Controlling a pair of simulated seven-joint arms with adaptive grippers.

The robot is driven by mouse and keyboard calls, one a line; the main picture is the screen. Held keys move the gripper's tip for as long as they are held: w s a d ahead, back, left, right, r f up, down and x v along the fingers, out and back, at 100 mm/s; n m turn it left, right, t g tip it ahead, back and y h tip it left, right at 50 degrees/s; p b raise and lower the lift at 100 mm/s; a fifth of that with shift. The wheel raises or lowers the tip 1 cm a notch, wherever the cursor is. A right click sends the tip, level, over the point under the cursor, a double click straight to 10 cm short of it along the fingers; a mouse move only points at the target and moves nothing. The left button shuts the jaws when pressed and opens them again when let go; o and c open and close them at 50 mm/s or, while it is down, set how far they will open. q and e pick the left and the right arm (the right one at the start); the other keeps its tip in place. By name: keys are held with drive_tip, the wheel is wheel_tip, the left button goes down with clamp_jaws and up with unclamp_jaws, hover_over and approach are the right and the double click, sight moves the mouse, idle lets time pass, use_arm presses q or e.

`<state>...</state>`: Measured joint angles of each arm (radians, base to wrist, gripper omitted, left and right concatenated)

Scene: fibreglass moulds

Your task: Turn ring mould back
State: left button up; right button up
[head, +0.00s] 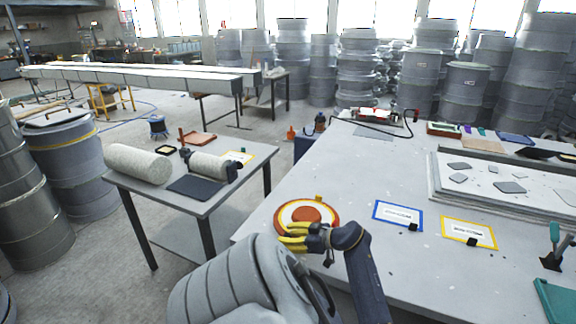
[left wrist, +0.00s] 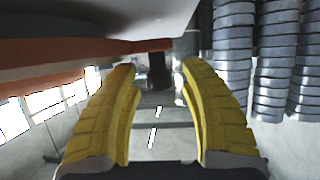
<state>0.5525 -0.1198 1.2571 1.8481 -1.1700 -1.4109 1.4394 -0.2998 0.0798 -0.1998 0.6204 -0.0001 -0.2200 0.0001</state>
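The ring mould (head: 323,212) is a round disc with an orange rim, a pale ring and an orange-red middle. It lies on the near left part of the large grey table, with a small yellow tab at its far edge. My left gripper (head: 287,236) has yellow fingers and is at the mould's near left edge. In the left wrist view its fingers (left wrist: 155,85) stand apart with nothing clearly between them. An orange-brown band (left wrist: 70,55) runs above them there, probably the mould's rim. I cannot tell whether the fingers touch the mould. My right gripper is not in view.
Blue-framed (head: 398,215) and yellow-framed (head: 468,233) cards lie right of the mould on the large table (head: 375,265). A pale board (head: 470,200) with grey pieces lies beyond. A smaller table (head: 205,165) with pale rolls stands left, across a gap.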

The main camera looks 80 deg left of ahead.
use_arm(q)
drive_tip(key=v, duration=1.2)
idle(0.5)
